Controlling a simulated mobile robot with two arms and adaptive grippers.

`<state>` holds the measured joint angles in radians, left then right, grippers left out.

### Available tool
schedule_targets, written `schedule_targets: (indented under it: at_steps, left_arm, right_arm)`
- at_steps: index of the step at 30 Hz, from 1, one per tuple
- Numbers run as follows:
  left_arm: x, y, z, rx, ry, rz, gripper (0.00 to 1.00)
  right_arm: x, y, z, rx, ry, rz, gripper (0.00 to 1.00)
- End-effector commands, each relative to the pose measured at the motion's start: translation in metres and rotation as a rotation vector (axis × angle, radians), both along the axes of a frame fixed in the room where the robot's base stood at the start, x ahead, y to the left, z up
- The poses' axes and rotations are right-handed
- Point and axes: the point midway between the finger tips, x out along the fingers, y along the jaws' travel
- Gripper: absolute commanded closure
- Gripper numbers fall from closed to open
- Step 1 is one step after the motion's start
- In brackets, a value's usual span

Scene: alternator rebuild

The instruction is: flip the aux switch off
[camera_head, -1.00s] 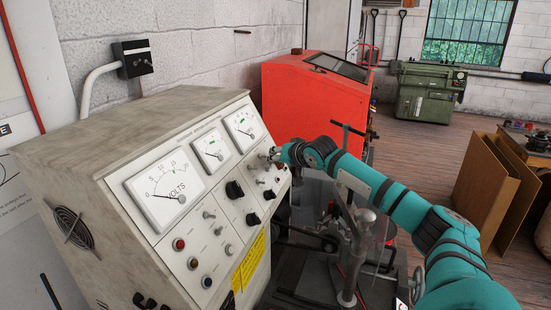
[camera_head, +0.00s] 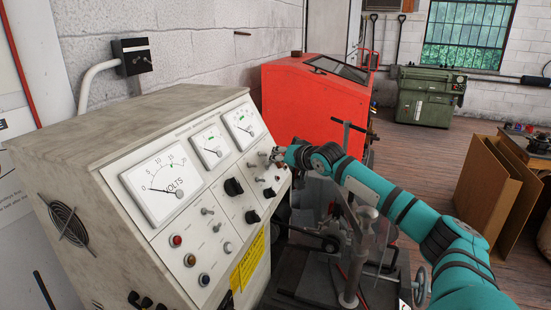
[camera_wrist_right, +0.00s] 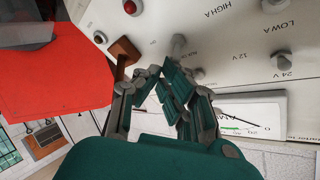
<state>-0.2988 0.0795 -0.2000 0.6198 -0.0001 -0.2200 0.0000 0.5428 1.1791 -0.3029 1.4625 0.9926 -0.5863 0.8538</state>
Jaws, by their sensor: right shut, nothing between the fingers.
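The grey test bench's control panel (camera_head: 168,232) carries several small metal toggle switches, black knobs and lamps. My right gripper (camera_head: 278,158) is at the panel's far right end, among the small toggles there. In the right wrist view, my right gripper (camera_wrist_right: 165,70) is shut and empty, with its fingertips close to the panel face. A grey toggle (camera_wrist_right: 179,45) stands just past the fingertips, and a brown block-like knob (camera_wrist_right: 124,48) is beside them. Contact is unclear. My left gripper is out of view.
Three dial meters, including a volts meter (camera_head: 163,186), line the panel's upper part. A red machine (camera_head: 315,105) stands behind the bench. A stand with a metal post (camera_head: 362,255) is beneath my right arm. Cardboard sheets (camera_head: 490,185) lean at the right.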

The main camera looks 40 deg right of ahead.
Motion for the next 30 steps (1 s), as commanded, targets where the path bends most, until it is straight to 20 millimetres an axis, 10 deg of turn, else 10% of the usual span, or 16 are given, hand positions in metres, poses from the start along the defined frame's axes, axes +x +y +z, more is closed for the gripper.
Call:
schedule_targets:
  at_steps: [30]
  left_arm:
    - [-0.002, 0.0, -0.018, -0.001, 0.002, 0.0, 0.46]
  right_arm:
    - [-0.017, -0.009, -0.017, -0.002, 0.003, 0.0, 1.0]
